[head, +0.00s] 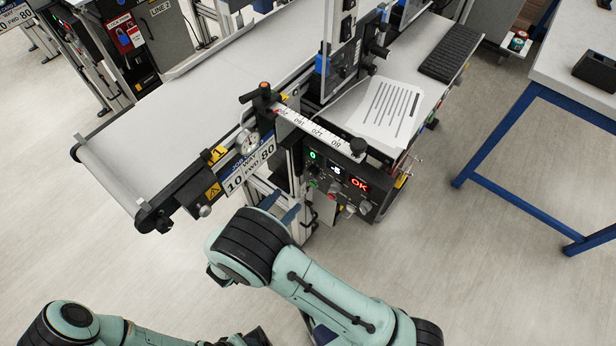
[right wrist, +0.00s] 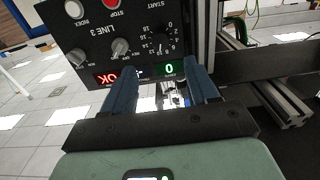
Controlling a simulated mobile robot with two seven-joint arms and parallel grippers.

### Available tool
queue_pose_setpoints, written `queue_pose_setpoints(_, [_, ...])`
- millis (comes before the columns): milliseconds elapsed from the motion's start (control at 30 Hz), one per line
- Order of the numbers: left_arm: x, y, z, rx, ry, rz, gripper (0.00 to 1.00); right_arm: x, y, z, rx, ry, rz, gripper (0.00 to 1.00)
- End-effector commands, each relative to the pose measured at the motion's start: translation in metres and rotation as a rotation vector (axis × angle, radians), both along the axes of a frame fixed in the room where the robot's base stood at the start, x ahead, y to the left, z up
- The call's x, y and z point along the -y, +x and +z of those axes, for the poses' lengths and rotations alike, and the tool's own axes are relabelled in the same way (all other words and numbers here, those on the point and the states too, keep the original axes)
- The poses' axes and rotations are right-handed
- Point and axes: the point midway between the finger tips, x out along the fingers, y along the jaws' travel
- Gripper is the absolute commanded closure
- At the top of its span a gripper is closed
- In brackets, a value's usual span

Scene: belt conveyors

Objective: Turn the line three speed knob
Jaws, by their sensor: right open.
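The line 3 control box (head: 338,182) stands at the near end of the line, with lit displays and a row of knobs. In the right wrist view its panel (right wrist: 95,30) appears upside down, labelled LINE 3. The numbered speed dial (right wrist: 160,42) lies beyond the fingertips; its dark knob is hard to make out. My right gripper (head: 281,205) is left of the box in the head view. In the right wrist view this gripper (right wrist: 163,75) is open, its blue fingers either side of the green 0 display (right wrist: 170,69), with no knob between them.
Grey knobs (right wrist: 120,47) and a red stop button (right wrist: 110,3) sit close by on the panel. A belt conveyor (head: 190,95) runs behind my right arm. Metal frame posts (right wrist: 275,90) stand right of the fingers. A blue-legged table (head: 505,180) is at right; floor between is clear.

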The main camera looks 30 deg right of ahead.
Motion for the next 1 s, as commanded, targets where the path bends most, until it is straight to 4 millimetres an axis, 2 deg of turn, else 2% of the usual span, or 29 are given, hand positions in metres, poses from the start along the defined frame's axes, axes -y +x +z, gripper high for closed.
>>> queue_pose_setpoints(33, [0.0,0.0,0.0,0.0,0.0,0.0,0.57,0.012,0.004,0.0,-0.001,0.0,-0.004,0.42])
queue_pose_setpoints(200, [0.0,0.0,0.0,0.001,0.0,0.0,0.57,0.047,0.018,0.0,-0.001,0.0,-0.004,0.42])
queue_pose_setpoints(400, [0.0,0.0,-0.001,0.001,0.0,0.0,0.57,0.076,0.031,-0.001,0.0,0.001,-0.001,0.42])
queue_pose_setpoints(600, [0.0,0.001,-0.001,0.002,0.001,0.001,0.57,0.09,0.037,-0.001,-0.002,0.001,0.001,0.42])
queue_pose_setpoints(900, [0.0,0.001,-0.001,0.002,0.001,0.001,0.57,0.092,0.038,-0.001,-0.001,0.002,0.002,0.42])
queue_pose_setpoints(967, [0.0,0.001,-0.001,0.002,0.001,0.001,0.57,0.092,0.038,-0.001,-0.002,0.001,0.002,0.61])
queue_pose_setpoints(1000, [0.0,0.001,-0.001,0.002,0.001,0.001,0.57,0.092,0.038,-0.001,-0.002,0.001,0.002,0.74])
